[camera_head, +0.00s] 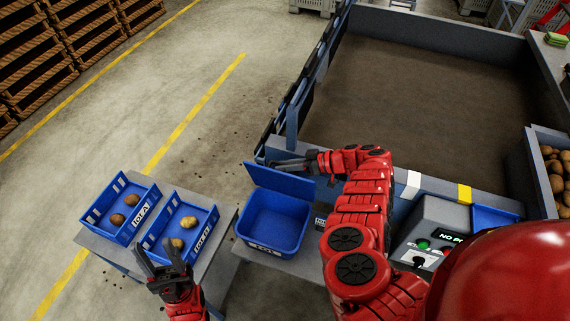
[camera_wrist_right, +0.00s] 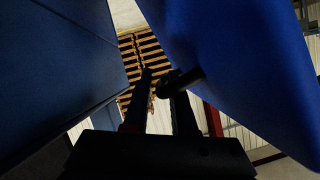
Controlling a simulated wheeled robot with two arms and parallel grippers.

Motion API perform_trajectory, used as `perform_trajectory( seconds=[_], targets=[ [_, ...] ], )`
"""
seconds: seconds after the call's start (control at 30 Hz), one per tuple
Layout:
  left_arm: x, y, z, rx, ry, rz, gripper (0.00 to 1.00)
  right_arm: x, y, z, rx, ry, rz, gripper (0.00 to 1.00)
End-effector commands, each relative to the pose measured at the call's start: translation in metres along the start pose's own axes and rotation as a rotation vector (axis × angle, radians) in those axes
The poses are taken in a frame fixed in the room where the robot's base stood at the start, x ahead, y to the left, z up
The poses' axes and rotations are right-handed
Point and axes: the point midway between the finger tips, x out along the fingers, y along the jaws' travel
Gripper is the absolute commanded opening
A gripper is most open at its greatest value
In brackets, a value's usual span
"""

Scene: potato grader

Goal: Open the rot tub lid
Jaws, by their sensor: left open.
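The rot tub (camera_head: 272,222) is a blue bin right of the small crates, its inside in view. Its blue lid (camera_head: 280,181) stands raised and tilted at the tub's far edge. My right gripper (camera_head: 288,163) is at the lid's upper edge, on its far side. In the right wrist view a blue panel, seemingly the lid (camera_wrist_right: 245,65), fills the right. A dark knob (camera_wrist_right: 183,82) shows by the fingers (camera_wrist_right: 160,100), which have a gap between them; I see no clear grip on it. My left gripper (camera_head: 156,250) is open and empty by the LOT B crate.
Blue LOT A (camera_head: 121,207) and LOT B (camera_head: 181,232) crates, each with potatoes, stand on a grey table (camera_head: 217,262) at left. A control box (camera_head: 428,230) and potato bin (camera_head: 541,170) are at right. The floor beyond the tub is clear.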

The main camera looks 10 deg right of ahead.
Motion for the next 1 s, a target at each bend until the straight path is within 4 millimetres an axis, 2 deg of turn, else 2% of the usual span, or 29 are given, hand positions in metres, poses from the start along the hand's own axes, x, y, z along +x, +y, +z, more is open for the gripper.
perform_trajectory(
  seconds=[0.3, 0.47, 0.57, 0.8, 1.0],
  targets=[
    [-0.001, 0.0, 0.0, 0.0, 0.0, 0.0, 0.5, -0.002, 0.0, -0.002, -0.003, 0.005, -0.001, 0.27],
    [-0.005, 0.0, 0.001, 0.0, 0.0, 0.0, 0.5, -0.019, 0.001, -0.001, -0.004, 0.004, 0.001, 0.27],
    [-0.011, 0.001, 0.002, 0.0, 0.0, 0.0, 0.5, -0.042, 0.002, 0.001, -0.003, 0.004, 0.002, 0.27],
    [-0.03, 0.002, 0.005, 0.0, 0.0, 0.0, 0.5, -0.108, 0.004, 0.003, -0.002, 0.005, 0.004, 0.27],
    [-0.04, 0.002, 0.007, 0.0, 0.0, 0.0, 0.5, -0.151, 0.002, 0.001, -0.002, 0.004, 0.002, 0.27]
  ],
)
